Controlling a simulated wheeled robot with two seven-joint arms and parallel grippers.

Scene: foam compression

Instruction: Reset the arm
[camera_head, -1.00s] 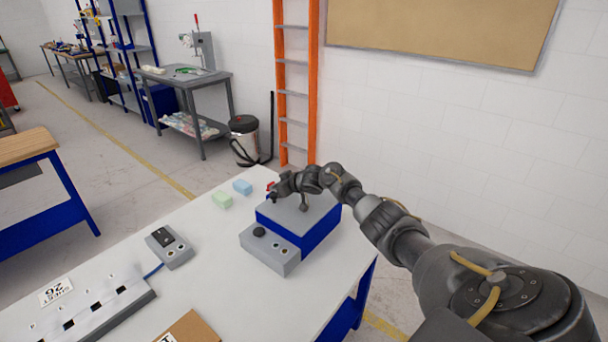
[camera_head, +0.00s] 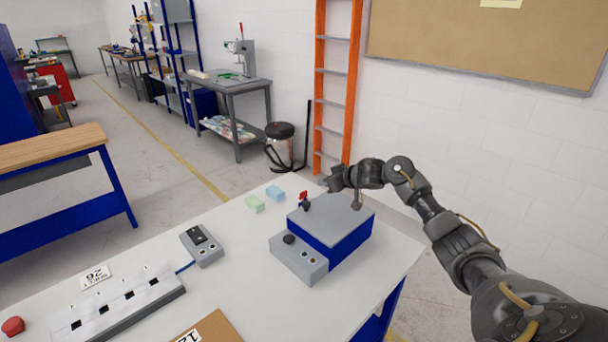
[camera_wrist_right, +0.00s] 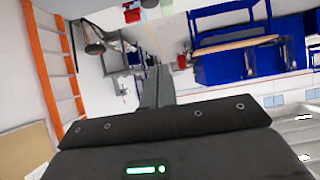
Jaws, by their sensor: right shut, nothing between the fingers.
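My right arm comes in from the right in the head view. Its gripper (camera_head: 332,180) is shut and empty, raised behind the grey and blue machine box (camera_head: 330,228). In the right wrist view the closed fingers (camera_wrist_right: 155,88) point out over the room with nothing between them. The box has a red-topped lever (camera_head: 304,198), a grey upright post (camera_head: 357,199) and a front panel with a black knob (camera_head: 289,239). A green foam block (camera_head: 255,204) and a blue foam block (camera_head: 275,192) lie on the table left of the box. My left gripper is not in view.
The white table (camera_head: 235,275) also holds a small switch box (camera_head: 202,246), a slotted panel (camera_head: 125,303), a red button (camera_head: 13,326) and a cardboard piece (camera_head: 211,328). An orange ladder (camera_head: 336,90) leans at the wall. The table's middle is clear.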

